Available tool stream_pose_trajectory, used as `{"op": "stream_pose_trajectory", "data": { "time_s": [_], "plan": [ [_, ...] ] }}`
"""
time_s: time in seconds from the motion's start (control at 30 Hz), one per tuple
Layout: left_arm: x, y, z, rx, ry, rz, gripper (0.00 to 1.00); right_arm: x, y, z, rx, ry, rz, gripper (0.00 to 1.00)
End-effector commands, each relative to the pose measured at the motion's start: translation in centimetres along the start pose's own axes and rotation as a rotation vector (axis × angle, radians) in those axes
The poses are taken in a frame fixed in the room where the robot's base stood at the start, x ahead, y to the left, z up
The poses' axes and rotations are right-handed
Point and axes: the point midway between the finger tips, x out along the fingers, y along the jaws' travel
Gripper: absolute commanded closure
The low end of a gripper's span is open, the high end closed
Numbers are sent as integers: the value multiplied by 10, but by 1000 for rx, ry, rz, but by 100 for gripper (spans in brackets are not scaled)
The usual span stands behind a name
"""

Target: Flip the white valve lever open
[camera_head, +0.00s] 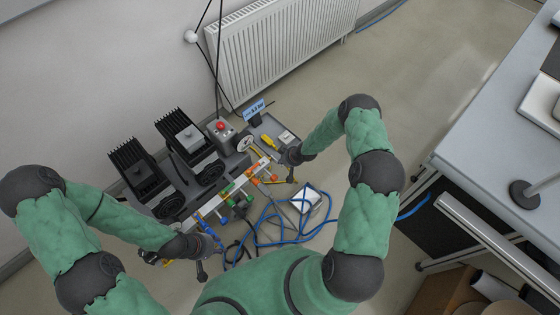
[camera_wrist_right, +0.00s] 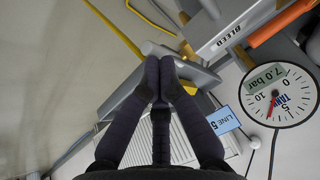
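In the right wrist view a pale whitish lever-like bar (camera_wrist_right: 190,66) lies just beyond my right gripper (camera_wrist_right: 166,62), near a panel labelled BLEED (camera_wrist_right: 228,40). The fingertips meet and overlap the bar in the picture; I cannot tell whether they touch it. Nothing is visibly held between them. In the head view my right gripper (camera_head: 290,172) is at the right end of a pale valve manifold (camera_head: 212,205) with coloured levers. The white lever is too small to make out there. My left gripper (camera_head: 205,252) is low near the manifold's left end, its fingers unclear.
A round gauge (camera_wrist_right: 280,96) and an orange lever (camera_wrist_right: 278,22) stand right of my right gripper. A radiator (camera_head: 285,45) is behind.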

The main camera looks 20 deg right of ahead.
Motion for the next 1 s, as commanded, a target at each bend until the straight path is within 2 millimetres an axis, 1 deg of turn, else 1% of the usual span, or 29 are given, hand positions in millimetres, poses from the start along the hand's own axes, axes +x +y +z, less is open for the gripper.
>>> {"op": "stream_pose_trajectory", "data": {
  "time_s": [0.13, 0.4, 1.0],
  "plan": [
    [3, -1, 0, 0, 0, 0, 60, 2, 5, 5, -3, 44, -12, 100],
    [6, -2, 0, 0, 0, 0, 60, 5, 11, 9, -2, 41, -11, 100],
    [8, -3, 0, 0, 0, 0, 60, 8, 11, 17, 1, 30, -14, 100]
  ]
}}
